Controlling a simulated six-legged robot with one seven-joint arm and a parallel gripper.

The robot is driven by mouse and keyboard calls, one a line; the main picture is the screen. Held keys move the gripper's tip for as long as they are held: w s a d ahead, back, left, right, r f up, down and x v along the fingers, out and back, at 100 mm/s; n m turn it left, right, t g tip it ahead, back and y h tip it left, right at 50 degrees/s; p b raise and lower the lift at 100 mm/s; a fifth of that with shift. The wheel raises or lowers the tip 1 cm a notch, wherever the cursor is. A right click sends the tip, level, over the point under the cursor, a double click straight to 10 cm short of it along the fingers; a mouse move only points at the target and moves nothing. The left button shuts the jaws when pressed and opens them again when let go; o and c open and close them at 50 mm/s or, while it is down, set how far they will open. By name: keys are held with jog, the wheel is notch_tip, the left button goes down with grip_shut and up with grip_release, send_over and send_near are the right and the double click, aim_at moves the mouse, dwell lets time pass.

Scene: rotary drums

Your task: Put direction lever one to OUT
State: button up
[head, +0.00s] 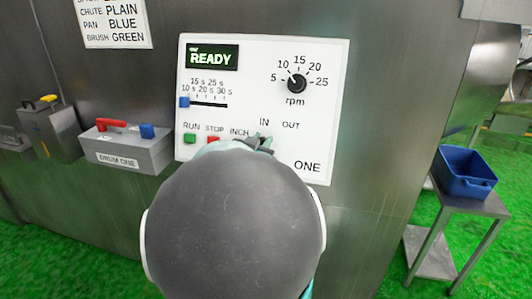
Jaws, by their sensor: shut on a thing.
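The white control panel (335,110) labelled ONE is fixed to the steel drum wall. The direction lever one belongs with the IN and OUT labels (278,124) on its lower right; the lever itself is mostly hidden behind my gripper. My gripper (264,141) is at the panel just under the IN label, left of OUT. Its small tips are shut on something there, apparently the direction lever. My rounded dark arm link covers the panel's lower middle, so the lever's exact angle cannot be told.
The panel also has a READY display (212,57), an rpm knob (297,83), a blue slider (184,102), a green RUN button (190,139) and a partly hidden red STOP button (213,139). A grey DRUM ONE box (130,158) stands left. A blue bin (466,174) sits on a stand at right.

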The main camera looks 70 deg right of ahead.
jog(key=shift+s+d+f, duration=0.1)
jog(key=shift+s, duration=0.6)
jog(key=shift+s+d+f, duration=0.1)
jog(key=shift+s, duration=0.6)
jog(key=shift+s+d+r, duration=0.1)
jog(key=shift+s, duration=0.45)
jog(key=shift+s+d+r, duration=0.1)
jog(key=shift+s, duration=0.4)
jog(key=o, duration=0.7)
jog(key=shift+o, duration=0.2)
jog(key=shift+w+a, duration=0.1)
